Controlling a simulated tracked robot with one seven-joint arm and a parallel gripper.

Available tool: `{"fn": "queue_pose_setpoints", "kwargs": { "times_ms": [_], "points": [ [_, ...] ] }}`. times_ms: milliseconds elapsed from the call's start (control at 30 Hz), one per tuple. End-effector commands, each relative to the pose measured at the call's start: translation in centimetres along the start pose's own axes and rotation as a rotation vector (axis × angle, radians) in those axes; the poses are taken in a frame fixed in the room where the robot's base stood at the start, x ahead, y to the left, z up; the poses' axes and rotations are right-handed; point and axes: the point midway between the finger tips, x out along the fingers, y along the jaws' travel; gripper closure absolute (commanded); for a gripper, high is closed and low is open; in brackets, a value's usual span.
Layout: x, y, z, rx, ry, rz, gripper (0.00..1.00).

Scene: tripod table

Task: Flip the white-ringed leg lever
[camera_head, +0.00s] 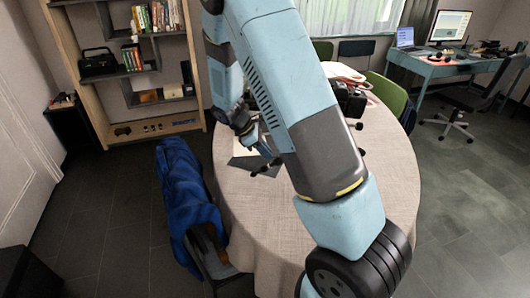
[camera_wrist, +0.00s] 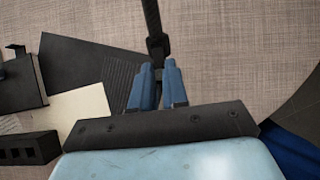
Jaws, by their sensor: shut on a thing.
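My gripper (camera_wrist: 158,72) is in the wrist view with its two blue fingers close together, shut on a small black part at the end of a dark leg. The black leg (camera_wrist: 151,18) runs from the top edge down to a wider black joint (camera_wrist: 158,47) right at the fingertips. The lever cannot be made out apart from this joint, and no white ring shows. In the head view my gripper (camera_head: 252,143) is low over the table's left part, partly hidden by my arm.
The round cloth-covered table (camera_head: 245,205) holds a dark flat sheet (camera_wrist: 80,70), a pale paper (camera_wrist: 88,108) and a black slotted block (camera_wrist: 28,148). Black gear (camera_head: 352,100) stands at the back right. A chair with a blue jacket (camera_head: 185,195) is at the left edge.

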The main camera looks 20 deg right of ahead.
Motion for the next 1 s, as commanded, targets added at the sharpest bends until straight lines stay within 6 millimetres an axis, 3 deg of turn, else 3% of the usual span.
{"fn": "queue_pose_setpoints", "kwargs": {
  "times_ms": [1000],
  "points": [
    [-0.47, -0.02, 1.04, 0.001, 0.000, 0.000, 0.96]
  ]
}}
